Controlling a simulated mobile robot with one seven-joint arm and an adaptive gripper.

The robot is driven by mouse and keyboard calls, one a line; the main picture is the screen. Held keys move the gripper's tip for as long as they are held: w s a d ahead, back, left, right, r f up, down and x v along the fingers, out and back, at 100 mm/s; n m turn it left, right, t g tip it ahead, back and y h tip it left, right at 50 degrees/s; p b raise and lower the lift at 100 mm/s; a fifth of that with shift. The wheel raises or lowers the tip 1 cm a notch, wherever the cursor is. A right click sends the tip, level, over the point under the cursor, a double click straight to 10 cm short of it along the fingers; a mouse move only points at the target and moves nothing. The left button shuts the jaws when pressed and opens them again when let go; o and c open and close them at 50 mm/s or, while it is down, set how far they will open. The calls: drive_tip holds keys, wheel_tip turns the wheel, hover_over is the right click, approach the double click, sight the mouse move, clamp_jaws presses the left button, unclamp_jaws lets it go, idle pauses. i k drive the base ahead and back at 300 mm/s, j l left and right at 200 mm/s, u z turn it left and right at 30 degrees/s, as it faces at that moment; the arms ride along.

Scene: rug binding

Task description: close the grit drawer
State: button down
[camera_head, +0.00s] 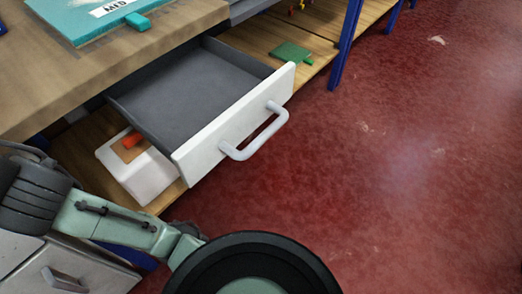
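The open drawer (192,97) is pulled out from under the wooden workbench top. Its inside is grey and looks empty. Its white front panel (207,153) faces the lower right and carries a pale bar handle (262,138). I cannot read any label on it, so I cannot confirm that it is the grit drawer. My arm comes in at the lower left and bottom, and a large dark round part of it fills the bottom middle. My gripper's fingers do not show. My arm appears apart from the handle in the picture.
A white box (150,177) with an orange item sits on the lower wooden shelf under the drawer. A green item (291,53) lies farther back. A blue post (345,45) stands right of the drawer. The red floor (420,160) to the right is clear.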

sight(197, 102)
drive_tip(key=k+j, duration=0.25)
drive_tip(key=k, duration=0.25)
drive_tip(key=k+j+u, duration=0.15)
drive_tip(key=k, duration=0.35)
drive_tip(key=k+j, duration=0.4)
drive_tip(key=i+l, duration=0.1)
drive_tip(key=i, duration=0.35)
drive_tip(key=u, duration=0.05)
